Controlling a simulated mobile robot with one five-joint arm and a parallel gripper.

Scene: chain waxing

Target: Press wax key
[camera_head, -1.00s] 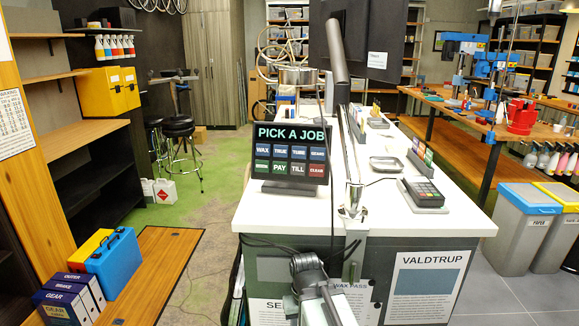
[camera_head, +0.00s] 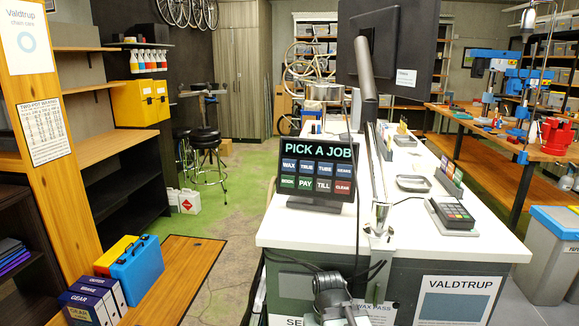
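The job panel (camera_head: 316,172) is a dark touch screen headed PICK A JOB on the near left of the white counter. Its blue WAX key (camera_head: 290,165) is at the left of the upper key row. More blue keys follow to its right, and PAY, TILL and a red CLEAR key are in the lower row. My arm (camera_head: 331,290) shows at the bottom of the picture, below the counter's front edge and apart from the panel. I cannot make out its gripper fingers, so their opening is not shown.
The white counter (camera_head: 290,233) holds a card terminal (camera_head: 456,213), a small grey tray (camera_head: 413,183) and a metal post (camera_head: 379,220) right of the panel. Floor is open left of the counter.

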